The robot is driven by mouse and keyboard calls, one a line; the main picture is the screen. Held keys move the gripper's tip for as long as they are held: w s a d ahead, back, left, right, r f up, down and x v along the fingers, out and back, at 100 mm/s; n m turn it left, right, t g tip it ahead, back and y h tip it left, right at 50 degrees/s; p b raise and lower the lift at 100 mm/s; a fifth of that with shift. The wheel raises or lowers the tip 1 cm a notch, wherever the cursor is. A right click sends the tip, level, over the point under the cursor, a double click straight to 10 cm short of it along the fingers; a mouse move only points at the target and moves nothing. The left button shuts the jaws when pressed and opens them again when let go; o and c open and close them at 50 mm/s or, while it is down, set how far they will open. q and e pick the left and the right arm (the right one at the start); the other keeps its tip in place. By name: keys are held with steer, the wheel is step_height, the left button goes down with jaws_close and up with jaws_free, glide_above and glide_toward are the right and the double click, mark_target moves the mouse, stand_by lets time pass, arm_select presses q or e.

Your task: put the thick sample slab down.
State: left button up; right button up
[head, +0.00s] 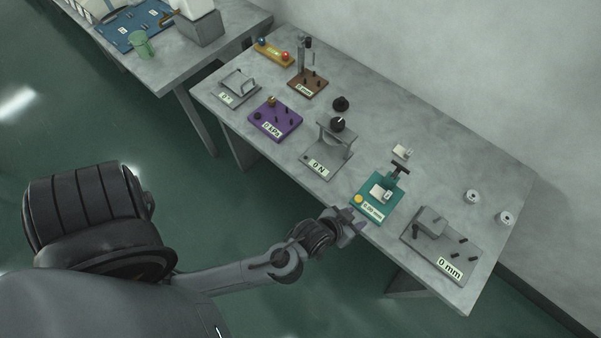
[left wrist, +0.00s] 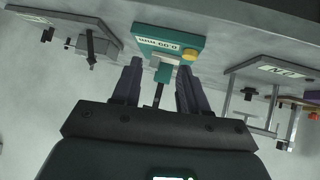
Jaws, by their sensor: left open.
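A pale slab (head: 381,194) lies on the teal gauge (head: 367,211), which has a yellow button and a millimetre label. A second pale slab (head: 402,151) lies on the table behind the gauge. I cannot tell by thickness which is the thick sample slab. My left gripper (head: 354,221) is at the table's front edge, just in front of the teal gauge. In the left wrist view its fingers (left wrist: 157,82) are apart, with the gauge (left wrist: 170,46) beyond them; no slab is clearly held. My right gripper is not in view.
A grey "0 mm" plate (head: 460,250) stands to the right, and a grey "0 N" press (head: 327,160) to the left. A purple "0 kPa" plate (head: 275,120) is further left. Two small metal cylinders (head: 472,196) stand at the back right, with bare tabletop around them.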

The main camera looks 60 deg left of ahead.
arm_select(q)
steer(key=shift+o, duration=0.6)
steer(key=s+a+r+m+g, duration=0.1)
steer(key=s+a+r+g, duration=0.1)
steer(key=s, duration=0.5)
steer(key=s+a+r+m+g, duration=0.2)
steer(key=s+a+g, duration=0.2)
steer(key=s, duration=0.3)
steer(key=shift+a+r+m, duration=0.3)
steer(key=shift+a, duration=0.3)
steer(key=shift+w, duration=0.1)
